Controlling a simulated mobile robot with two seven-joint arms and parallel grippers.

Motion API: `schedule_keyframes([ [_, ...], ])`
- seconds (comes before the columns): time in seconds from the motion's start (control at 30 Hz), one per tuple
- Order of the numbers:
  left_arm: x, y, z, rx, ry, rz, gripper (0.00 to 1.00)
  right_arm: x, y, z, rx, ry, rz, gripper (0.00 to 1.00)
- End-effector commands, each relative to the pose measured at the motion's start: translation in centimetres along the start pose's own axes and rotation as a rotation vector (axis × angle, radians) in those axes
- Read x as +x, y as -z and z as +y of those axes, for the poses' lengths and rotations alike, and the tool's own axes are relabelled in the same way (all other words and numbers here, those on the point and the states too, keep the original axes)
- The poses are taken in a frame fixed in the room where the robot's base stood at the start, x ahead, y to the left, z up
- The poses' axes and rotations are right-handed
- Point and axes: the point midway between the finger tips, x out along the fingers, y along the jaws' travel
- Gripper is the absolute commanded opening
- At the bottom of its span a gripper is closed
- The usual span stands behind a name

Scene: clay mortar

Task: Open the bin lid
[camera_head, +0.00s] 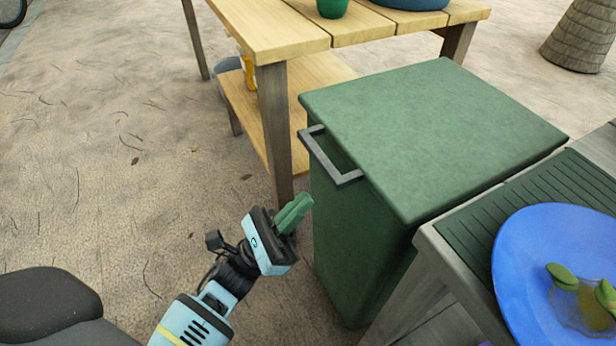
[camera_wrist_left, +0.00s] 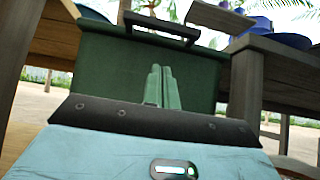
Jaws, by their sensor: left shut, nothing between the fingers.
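The green bin (camera_head: 360,235) stands between a wooden table and a grey side table in the head view. Its flat green lid (camera_head: 440,130) lies closed on top, with a dark grey bar handle (camera_head: 328,158) on the left edge. My left gripper (camera_head: 305,200) is shut and empty, to the left of the bin and below the handle, apart from it. In the left wrist view, the shut green fingers (camera_wrist_left: 161,88) point toward the bin front (camera_wrist_left: 110,75), and the handle (camera_wrist_left: 160,28) shows above them. My right gripper is not in view.
A wooden table (camera_head: 265,30) with a lower shelf stands behind the bin at the left. A grey table at the right bears a blue plate (camera_head: 515,270) with green pieces on it. A woven trunk-like object (camera_head: 582,35) stands far right. The ground at left (camera_head: 100,170) is clear.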

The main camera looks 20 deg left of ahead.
Motion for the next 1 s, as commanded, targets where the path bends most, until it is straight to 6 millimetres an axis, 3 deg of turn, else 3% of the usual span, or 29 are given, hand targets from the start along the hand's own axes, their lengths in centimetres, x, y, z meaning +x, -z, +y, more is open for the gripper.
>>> schedule_keyframes([
  [0.13, 2.9, -0.1, 0.0, 0.001, 0.002, -0.003, 0.00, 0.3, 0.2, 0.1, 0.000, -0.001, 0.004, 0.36],
  [0.4, 5.1, -2.4, 0.0, 0.001, 0.001, -0.001, 0.00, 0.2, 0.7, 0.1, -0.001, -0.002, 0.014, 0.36],
  [1.0, 5.6, -3.1, 0.1, 0.002, 0.000, 0.003, 0.00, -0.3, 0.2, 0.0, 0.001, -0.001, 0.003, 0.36],
])
